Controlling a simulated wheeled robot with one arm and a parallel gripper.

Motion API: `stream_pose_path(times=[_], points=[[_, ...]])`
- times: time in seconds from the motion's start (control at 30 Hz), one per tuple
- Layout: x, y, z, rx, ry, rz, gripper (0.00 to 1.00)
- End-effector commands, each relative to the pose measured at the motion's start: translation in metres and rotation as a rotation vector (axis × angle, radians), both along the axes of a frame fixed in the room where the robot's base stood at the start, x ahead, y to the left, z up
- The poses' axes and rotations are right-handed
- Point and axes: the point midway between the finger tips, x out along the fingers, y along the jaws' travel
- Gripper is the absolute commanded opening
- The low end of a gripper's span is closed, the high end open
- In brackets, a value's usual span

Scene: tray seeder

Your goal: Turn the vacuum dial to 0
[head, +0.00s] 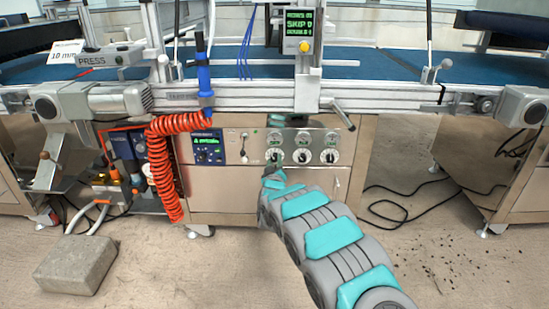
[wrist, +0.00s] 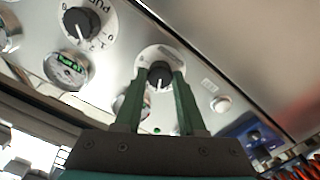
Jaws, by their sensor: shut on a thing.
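The vacuum dial is a black knob (wrist: 159,71) with a white pointer line on a round pale scale plate. In the wrist view it sits between the two green fingers of my gripper (wrist: 160,80), which are shut on it. The pointer line points down in that view. The scale marks are too small to read, and the fingers hide part of the plate. In the head view my gripper (head: 272,172) reaches the leftmost of three dials on the steel panel (head: 235,186), and that dial (head: 274,155) is partly hidden.
A dial marked "PUR" (wrist: 83,22) and a gauge with a green readout (wrist: 67,69) are beside the held knob in the wrist view. A white button (wrist: 221,104) is on its other side. A red coiled hose (head: 165,165) hangs left of the panel. A concrete block (head: 76,264) lies on the floor.

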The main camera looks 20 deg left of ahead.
Motion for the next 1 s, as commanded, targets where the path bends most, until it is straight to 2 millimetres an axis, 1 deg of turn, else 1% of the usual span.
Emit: stream_pose_path(times=[0.03, 0.6, 0.8, 1.0], points=[[-0.0001, 0.0006, 0.0029, -0.042, -0.01, 0.001, 0.0], [-0.0001, 0.001, 0.0023, -0.567, -0.137, 0.002, 0.0], [0.0, 0.0011, 0.0025, -0.735, -0.177, 0.001, 0.0], [-0.0001, 0.0012, 0.0025, -0.868, -0.209, 0.001, 0.0]])
